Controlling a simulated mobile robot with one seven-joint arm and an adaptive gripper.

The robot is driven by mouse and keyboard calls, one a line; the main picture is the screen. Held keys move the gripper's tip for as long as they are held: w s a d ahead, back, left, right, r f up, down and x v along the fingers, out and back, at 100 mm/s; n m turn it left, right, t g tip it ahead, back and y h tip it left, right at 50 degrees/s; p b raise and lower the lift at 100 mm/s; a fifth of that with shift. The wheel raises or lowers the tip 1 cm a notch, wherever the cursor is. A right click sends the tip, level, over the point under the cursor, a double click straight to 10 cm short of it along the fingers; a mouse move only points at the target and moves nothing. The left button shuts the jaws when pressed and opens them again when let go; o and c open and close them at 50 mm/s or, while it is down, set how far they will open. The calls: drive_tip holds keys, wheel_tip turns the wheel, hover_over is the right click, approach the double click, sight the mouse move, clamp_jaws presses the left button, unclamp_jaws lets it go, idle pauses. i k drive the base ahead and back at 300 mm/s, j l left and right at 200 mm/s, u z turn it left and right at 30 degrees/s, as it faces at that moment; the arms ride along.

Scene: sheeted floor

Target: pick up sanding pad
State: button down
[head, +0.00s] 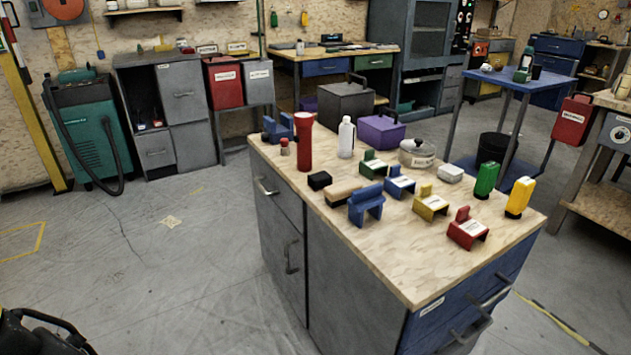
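No thing on the bench is plainly a sanding pad. The nearest in look are a small tan block with a dark end (343,192) and a small black block (319,180), side by side toward the bench's left edge. A blue bracket-like piece (366,205) stands just to the right of and in front of the tan block. What looks like part of my black gripper (48,334) shows at the bottom left corner, cut off by the frame and far from the bench. Its fingers cannot be made out well enough to tell open from shut.
The wood-topped bench (400,268) also holds a red flashlight (304,145), a white bottle (346,138), a lidded pot (417,153), labelled coloured brackets, a green bottle (487,180) and a yellow bottle (519,197). Its front strip is bare. Floor at left is clear.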

sight(318, 180)
drive_tip(key=u, duration=2.9)
drive_tip(key=z, duration=2.85)
drive_tip(key=i+j+z, duration=0.45)
drive_tip(key=i+j, duration=0.2)
drive_tip(key=j, duration=0.15)
